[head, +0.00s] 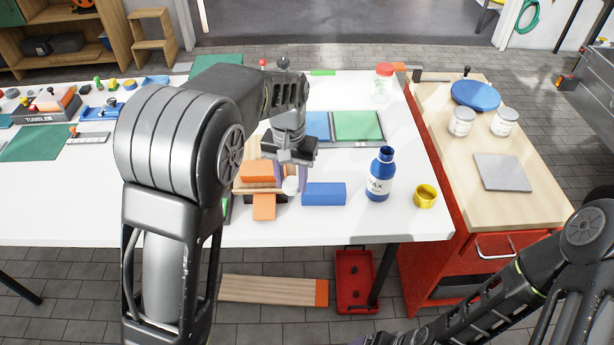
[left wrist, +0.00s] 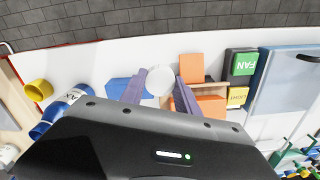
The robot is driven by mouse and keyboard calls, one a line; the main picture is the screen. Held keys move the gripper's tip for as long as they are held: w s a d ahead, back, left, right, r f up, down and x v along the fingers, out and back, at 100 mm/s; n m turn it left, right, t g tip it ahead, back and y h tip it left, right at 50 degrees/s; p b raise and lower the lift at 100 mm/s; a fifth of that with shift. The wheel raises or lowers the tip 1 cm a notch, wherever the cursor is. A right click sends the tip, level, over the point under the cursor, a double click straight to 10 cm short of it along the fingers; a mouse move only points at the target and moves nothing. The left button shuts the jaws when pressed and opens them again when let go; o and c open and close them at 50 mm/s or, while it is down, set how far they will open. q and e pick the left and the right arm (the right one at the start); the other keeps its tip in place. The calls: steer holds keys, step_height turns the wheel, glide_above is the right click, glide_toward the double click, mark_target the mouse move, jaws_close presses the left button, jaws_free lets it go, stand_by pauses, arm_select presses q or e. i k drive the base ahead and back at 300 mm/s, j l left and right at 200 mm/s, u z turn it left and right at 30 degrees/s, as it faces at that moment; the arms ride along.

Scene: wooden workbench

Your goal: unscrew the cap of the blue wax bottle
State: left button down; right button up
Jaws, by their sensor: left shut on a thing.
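The blue wax bottle (head: 378,178) stands upright near the right end of the white table, with a white WAX label. Its blue neck shows no white cap on top. My left gripper (head: 290,180) points down left of the bottle, apart from it. It is shut on a small round white cap (head: 291,187), which also shows between the fingers in the left wrist view (left wrist: 160,82). The bottle shows there at the left (left wrist: 52,122), partly hidden by the gripper body.
A blue block (head: 324,194) lies between the left gripper and the bottle. Orange blocks (head: 264,207) lie beside the gripper. A yellow cup (head: 425,196) stands right of the bottle. A red-capped jar (head: 383,82) stands behind. Bare table lies in front of the bottle.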

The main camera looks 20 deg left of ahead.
mark_target(382, 170)
steer(key=z, duration=1.25)
steer(key=i+l, duration=0.3)
steer(key=i, duration=0.2)
